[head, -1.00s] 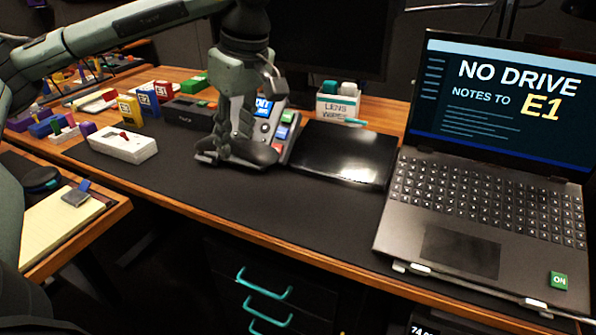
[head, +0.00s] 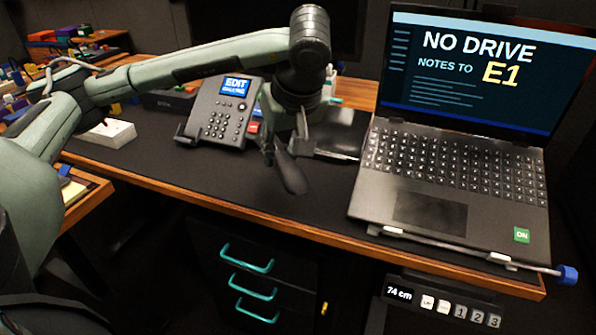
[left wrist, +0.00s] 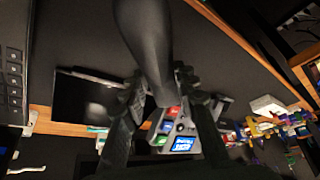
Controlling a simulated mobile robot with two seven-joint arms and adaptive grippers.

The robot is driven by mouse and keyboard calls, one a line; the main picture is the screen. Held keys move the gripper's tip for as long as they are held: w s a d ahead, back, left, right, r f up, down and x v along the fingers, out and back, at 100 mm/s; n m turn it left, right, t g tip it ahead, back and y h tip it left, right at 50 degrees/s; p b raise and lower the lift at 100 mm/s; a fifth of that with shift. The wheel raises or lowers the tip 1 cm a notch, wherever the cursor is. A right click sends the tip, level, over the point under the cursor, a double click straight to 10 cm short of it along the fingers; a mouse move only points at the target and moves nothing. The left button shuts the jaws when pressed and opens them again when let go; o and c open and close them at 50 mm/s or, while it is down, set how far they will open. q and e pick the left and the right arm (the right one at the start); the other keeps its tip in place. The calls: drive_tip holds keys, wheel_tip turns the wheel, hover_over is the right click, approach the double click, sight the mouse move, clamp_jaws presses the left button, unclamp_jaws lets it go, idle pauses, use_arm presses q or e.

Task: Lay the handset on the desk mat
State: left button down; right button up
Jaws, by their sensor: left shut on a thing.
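The black handset (head: 291,175) hangs from my left gripper (head: 284,146), tilted, with one end pointing down toward the front. It is over the dark desk mat (head: 215,178); I cannot tell whether its lower end touches the mat. In the left wrist view, the handset (left wrist: 150,45) runs up from between the two fingers of my left gripper (left wrist: 160,88), which are shut on it. The phone base (head: 217,118) stands on the mat to the left of the gripper, its cradle empty. My right gripper is not in view.
An open laptop (head: 440,190) stands to the right, close to the handset. A dark glossy tablet (head: 340,138) lies behind the gripper, partly hidden. A white box (head: 107,133) lies at the left. The mat's front middle is clear.

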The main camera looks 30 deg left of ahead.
use_arm(q)
drive_tip(key=w+d+f, duration=0.2)
drive_tip(key=w, duration=0.1)
drive_tip(key=shift+w, duration=0.1)
drive_tip(key=shift+d+f, duration=0.1)
drive_tip(key=shift+f, duration=0.1)
wheel_tip(320, 180, down, 3)
drive_tip(key=shift+f+p, duration=0.1)
drive_tip(key=shift+p, duration=0.3)
drive_tip(key=shift+f, duration=0.35)
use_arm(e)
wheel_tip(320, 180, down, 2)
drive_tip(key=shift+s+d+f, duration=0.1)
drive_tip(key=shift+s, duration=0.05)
use_arm(q)
drive_tip(key=shift+f, duration=0.1)
